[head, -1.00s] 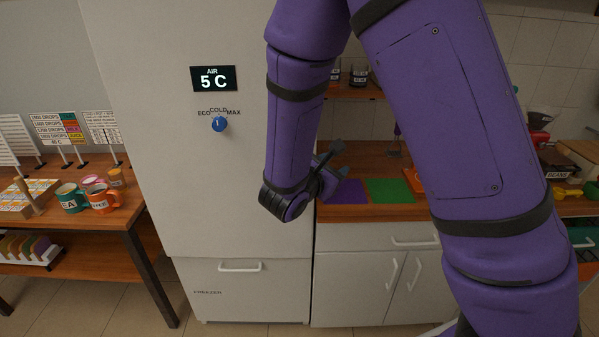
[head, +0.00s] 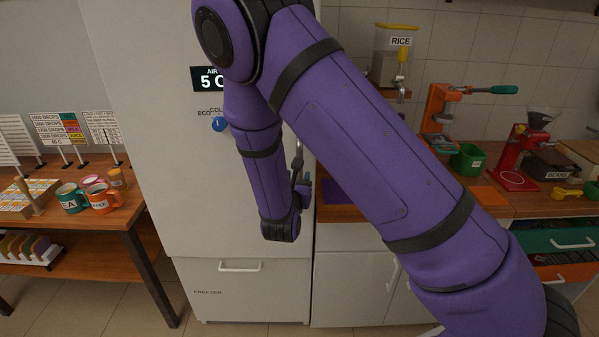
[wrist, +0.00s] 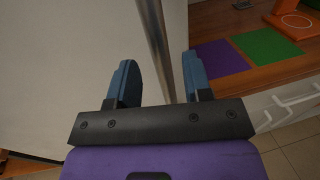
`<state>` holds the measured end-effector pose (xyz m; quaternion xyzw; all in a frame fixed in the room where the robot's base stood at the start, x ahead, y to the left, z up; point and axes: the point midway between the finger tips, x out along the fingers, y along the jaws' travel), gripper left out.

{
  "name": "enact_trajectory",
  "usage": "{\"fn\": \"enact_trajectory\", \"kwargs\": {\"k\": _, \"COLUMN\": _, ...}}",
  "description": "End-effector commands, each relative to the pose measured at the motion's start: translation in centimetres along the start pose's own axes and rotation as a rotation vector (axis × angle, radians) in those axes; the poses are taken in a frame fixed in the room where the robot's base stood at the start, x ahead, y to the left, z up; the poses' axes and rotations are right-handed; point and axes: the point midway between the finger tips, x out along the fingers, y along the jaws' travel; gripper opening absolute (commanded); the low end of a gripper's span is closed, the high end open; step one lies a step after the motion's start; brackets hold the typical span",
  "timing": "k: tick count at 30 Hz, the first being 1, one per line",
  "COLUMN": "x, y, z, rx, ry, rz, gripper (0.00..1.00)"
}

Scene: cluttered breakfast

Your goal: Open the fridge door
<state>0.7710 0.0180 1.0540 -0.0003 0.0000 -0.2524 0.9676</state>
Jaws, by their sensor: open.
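The tall light-grey fridge door (head: 175,180) looks shut. Its upright metal handle (wrist: 157,42) is at the door's right side; in the head view, a little of it (head: 299,132) shows beside my arm. My gripper (wrist: 161,80) is open, with one blue finger on either side of the handle in the wrist view. The handle runs down between the fingers, nearer the right one, and neither finger is seen closed on it. In the head view my gripper (head: 304,187) is mostly hidden behind my wrist.
Below is the freezer drawer (head: 240,295) with a white handle. To the right is a wooden counter (head: 340,213) with purple, green and orange mats, a red machine (head: 515,160) and a rice dispenser (head: 398,50). A table with mugs (head: 103,198) stands left.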

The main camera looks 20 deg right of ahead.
Motion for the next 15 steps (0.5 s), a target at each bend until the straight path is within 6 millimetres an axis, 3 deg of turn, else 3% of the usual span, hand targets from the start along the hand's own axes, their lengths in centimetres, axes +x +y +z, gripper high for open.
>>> {"fn": "enact_trajectory", "kwargs": {"k": 6, "x": 2.9, "y": 0.0, "z": 0.0, "rx": 0.001, "ry": 0.000, "rz": -0.001, "gripper": 0.46}}
{"fn": "enact_trajectory", "kwargs": {"k": 15, "x": 3.9, "y": 0.0, "z": 0.0, "rx": 0.000, "ry": 0.000, "rz": 0.000, "gripper": 0.46}}
